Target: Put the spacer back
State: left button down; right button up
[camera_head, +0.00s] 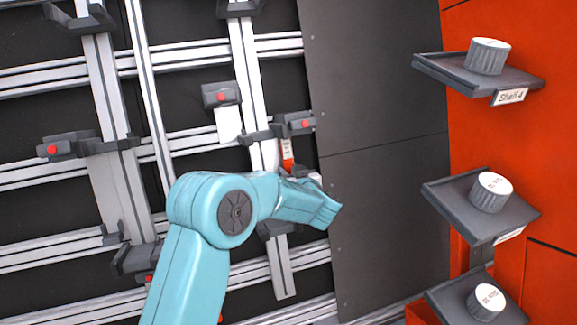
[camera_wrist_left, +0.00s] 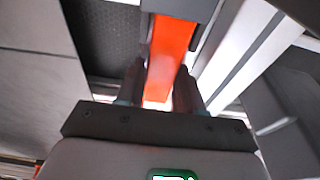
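My left gripper (camera_head: 308,185) is at the lower end of an orange-red strip (camera_head: 287,152) with a pale label, which hangs below a grey box with a red button on the rail frame. In the left wrist view the strip (camera_wrist_left: 172,48) runs down between the two dark fingers (camera_wrist_left: 160,72) and fills the gap; the gripper looks shut on it. The strip's upper end meets a dark holder. I cannot tell whether this strip is the spacer. Grey cylinders stand on the upper (camera_head: 487,57), middle (camera_head: 490,192) and lower (camera_head: 485,300) shelves. My right gripper is not in view.
The dark shelf labelled "Shelf 4" (camera_head: 455,70) and the shelves below it stick out from an orange wall at the right. Light metal rails (camera_head: 60,75) with clamps and red-button boxes (camera_head: 220,95) cover the left. A flat dark panel (camera_head: 380,100) lies between.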

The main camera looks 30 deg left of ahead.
pick_arm(q)
jog(key=shift+s+d+r+p, duration=0.1)
jog(key=shift+d+p, duration=0.05)
jog(key=shift+p, duration=0.2)
jog(key=r+p+v, duration=0.2)
jog(key=p+v, duration=0.2)
jog(key=v, duration=0.6)
jog(key=shift+r+p, duration=0.2)
jog(key=shift+p, duration=0.2)
jog(key=shift+s+d, duration=0.1)
dwell(0.4)
